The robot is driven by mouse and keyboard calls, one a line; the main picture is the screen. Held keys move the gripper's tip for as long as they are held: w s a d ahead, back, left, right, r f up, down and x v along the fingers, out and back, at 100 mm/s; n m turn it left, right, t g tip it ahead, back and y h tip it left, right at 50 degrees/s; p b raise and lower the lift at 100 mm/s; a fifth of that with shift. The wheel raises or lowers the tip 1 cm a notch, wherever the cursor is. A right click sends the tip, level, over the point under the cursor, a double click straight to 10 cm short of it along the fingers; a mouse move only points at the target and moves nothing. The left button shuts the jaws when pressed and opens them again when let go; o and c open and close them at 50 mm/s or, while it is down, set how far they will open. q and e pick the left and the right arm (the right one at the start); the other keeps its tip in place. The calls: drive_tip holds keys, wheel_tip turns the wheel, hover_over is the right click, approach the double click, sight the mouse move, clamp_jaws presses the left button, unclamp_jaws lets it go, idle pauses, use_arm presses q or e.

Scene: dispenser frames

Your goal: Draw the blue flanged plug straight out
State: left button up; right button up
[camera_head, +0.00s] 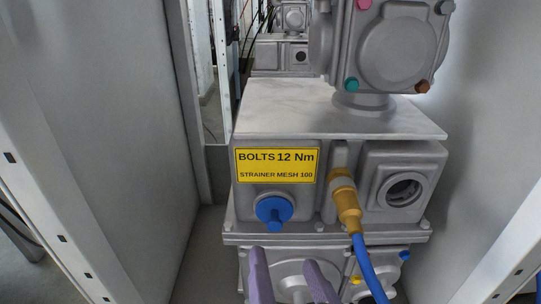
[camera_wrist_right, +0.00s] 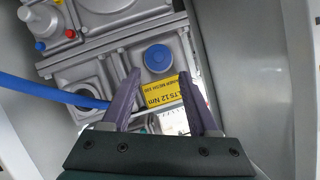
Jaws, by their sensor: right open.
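The blue flanged plug (camera_head: 273,209) sits in the front face of the grey metal housing, below the yellow label (camera_head: 277,165). In the right wrist view the plug (camera_wrist_right: 158,58) shows as a round blue disc, beyond the fingertips. My right gripper (camera_head: 290,262) shows as two purple fingers at the bottom of the head view, below the plug and apart from it. In the wrist view the right gripper (camera_wrist_right: 160,86) is open with nothing between its fingers. My left gripper is not in view.
A blue hose (camera_head: 368,266) with a brass fitting (camera_head: 345,200) runs down right of the plug. A round port (camera_head: 403,191) is farther right. Grey panels (camera_head: 117,130) stand close on both sides. A valve body (camera_head: 397,50) rises above the housing.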

sight(275, 227)
drive_tip(key=b+x, duration=0.2)
drive_tip(key=x, duration=0.5)
drive_tip(key=shift+w+d, duration=0.1)
drive_tip(key=shift+w, duration=0.05)
drive_tip(key=shift+w+f, duration=0.25)
drive_tip(key=shift+w, duration=0.35)
drive_tip(key=shift+c, duration=0.3)
clamp_jaws()
drive_tip(key=shift+s, duration=0.15)
drive_tip(key=shift+s, duration=2.7)
